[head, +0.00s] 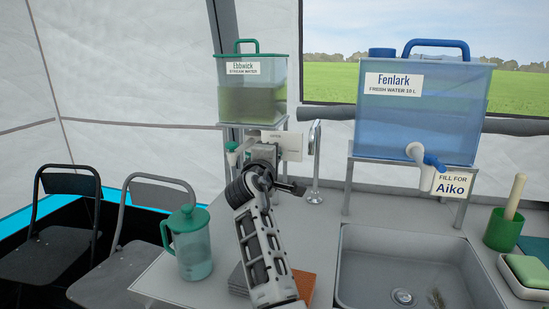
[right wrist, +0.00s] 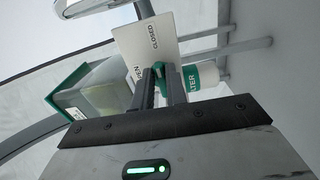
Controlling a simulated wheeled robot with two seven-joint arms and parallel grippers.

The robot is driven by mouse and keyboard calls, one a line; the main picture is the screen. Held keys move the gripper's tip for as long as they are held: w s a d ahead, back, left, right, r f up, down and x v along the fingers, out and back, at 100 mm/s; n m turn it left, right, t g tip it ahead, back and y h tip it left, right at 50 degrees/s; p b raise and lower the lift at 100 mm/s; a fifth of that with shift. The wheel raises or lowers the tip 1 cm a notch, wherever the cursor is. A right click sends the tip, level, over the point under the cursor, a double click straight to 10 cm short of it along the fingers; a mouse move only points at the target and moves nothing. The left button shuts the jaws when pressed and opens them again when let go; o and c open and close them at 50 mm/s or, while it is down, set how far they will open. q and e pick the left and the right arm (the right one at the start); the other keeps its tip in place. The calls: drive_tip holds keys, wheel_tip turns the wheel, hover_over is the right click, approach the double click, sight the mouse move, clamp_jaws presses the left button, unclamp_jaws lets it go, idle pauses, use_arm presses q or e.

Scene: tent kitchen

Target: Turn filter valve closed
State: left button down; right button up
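The stream-water tank labelled Ebbwick (head: 252,95) stands on a raised stand at the back, with greenish water inside. A white card (right wrist: 150,45) marked CLOSED, with part of another word, shows behind my right gripper (right wrist: 161,82). Its two fingers are close together at a green valve part (right wrist: 172,72). I cannot tell whether they grip it or only stand beside it. A white filter body (right wrist: 207,74) with a green band is just right of the fingers. In the head view my right arm hides most of the valve. My left gripper is out of view.
A blue Fenlark water tank (head: 422,110) with a tap stands right, above the sink (head: 375,265). A green-lidded jug (head: 190,245) stands left on the counter. A metal faucet (head: 315,165) rises close right of my arm. Folding chairs (head: 68,235) are at left.

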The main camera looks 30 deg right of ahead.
drive_tip(key=shift+o, duration=1.2)
